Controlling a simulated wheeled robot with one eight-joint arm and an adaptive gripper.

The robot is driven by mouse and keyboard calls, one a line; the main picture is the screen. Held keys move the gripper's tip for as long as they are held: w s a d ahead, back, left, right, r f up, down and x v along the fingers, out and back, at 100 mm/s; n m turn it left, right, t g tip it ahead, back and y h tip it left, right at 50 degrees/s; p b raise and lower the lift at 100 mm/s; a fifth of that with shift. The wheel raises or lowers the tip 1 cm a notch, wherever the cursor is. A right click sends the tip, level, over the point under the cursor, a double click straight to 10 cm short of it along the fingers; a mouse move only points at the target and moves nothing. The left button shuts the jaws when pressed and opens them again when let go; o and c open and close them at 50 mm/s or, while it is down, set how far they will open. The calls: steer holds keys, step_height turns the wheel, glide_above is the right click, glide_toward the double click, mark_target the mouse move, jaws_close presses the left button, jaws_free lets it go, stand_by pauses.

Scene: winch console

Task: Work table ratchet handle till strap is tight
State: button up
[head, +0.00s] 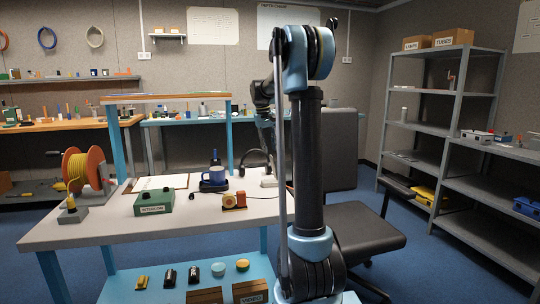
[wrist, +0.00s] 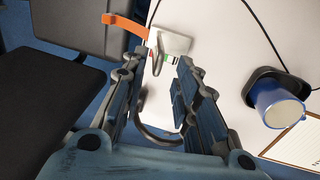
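In the wrist view, an orange strap (wrist: 125,23) runs to a pale block (wrist: 172,42) at the table's edge. A small grey lever-like part (wrist: 158,50) sits at the block's near side; I cannot tell for certain that it is the ratchet handle. The pale block also shows in the head view (head: 268,181), beside my arm. My gripper (wrist: 157,72) is open and empty, its two fingers apart, pointing toward the block. Its fingertips appear short of the block, with no clear contact. In the head view my arm hides part of this area.
A dark curved band (wrist: 158,136) shows between my fingers. A blue mug (wrist: 278,106) on a dark stand and a clipboard (wrist: 298,145) are to the right. The head view shows a green box (head: 153,202), an orange reel (head: 86,172) and a black chair (head: 355,238) beside the table.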

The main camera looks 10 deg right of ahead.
steer(key=shift+d+f, duration=0.15)
steer(key=shift+f, duration=0.7)
steer(key=shift+d+f, duration=0.1)
steer(key=shift+f, duration=0.75)
steer(key=shift+c, duration=0.5)
jaws_close()
